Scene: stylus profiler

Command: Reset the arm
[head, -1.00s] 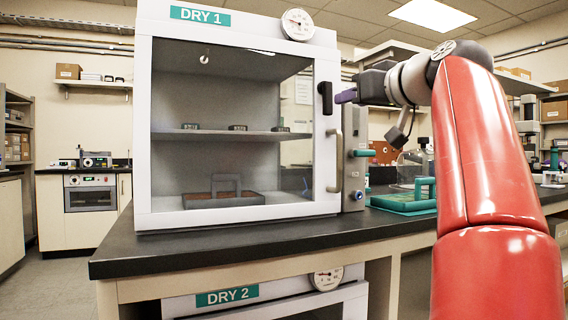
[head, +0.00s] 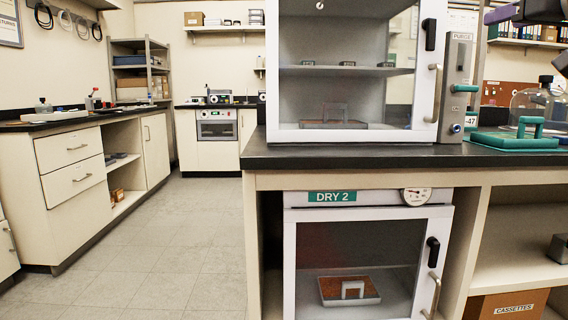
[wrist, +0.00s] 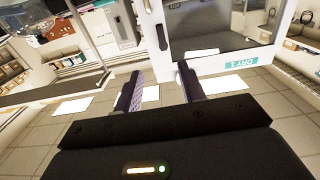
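My gripper (wrist: 158,80) shows in the wrist view with its two purple-padded fingers wide apart and nothing between them. In the head view only a purple finger (head: 503,14) and a few dark arm parts show at the top right corner; most of my arm is out of frame. The upper dry cabinet (head: 350,134) stands on the bench with its glass door shut. In the wrist view the DRY 1 cabinet (wrist: 200,67) appears upside down beyond the fingers, apart from them.
The DRY 2 cabinet (head: 290,260) sits under the dark benchtop (head: 400,156), its door shut. A green tray with a handle (head: 515,142) and a glass dome (head: 540,108) stand on the bench at right. The floor (head: 180,240) at left is clear.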

